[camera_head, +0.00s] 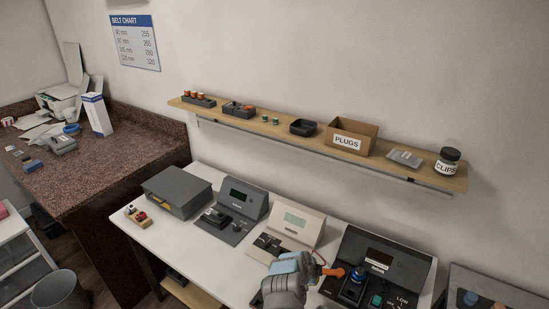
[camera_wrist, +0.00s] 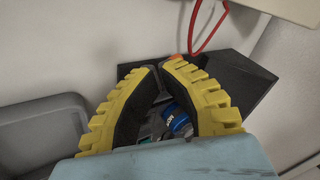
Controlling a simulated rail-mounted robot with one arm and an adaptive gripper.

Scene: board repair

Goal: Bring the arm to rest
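My gripper (camera_wrist: 160,66) shows in the wrist view as two black fingers with yellow ridged backs. They curve inward and their tips almost meet, with no held thing clearly visible between them. A small orange piece (camera_wrist: 176,57) shows just behind the right fingertip, near a red wire (camera_wrist: 208,42). I cannot tell whether it touches the finger. In the head view my arm's end is low at the front, before the white bench's devices, and the fingers are not clear. An orange part (camera_head: 334,272) shows just right of it.
A black device (camera_head: 395,262) with a blue knob (camera_head: 357,274) stands close right of my gripper. A beige device (camera_head: 297,224) and grey devices stand left. A wooden shelf (camera_head: 290,131) with a PLUGS box (camera_head: 350,142) and a CLIPS jar (camera_head: 447,160) runs above the bench.

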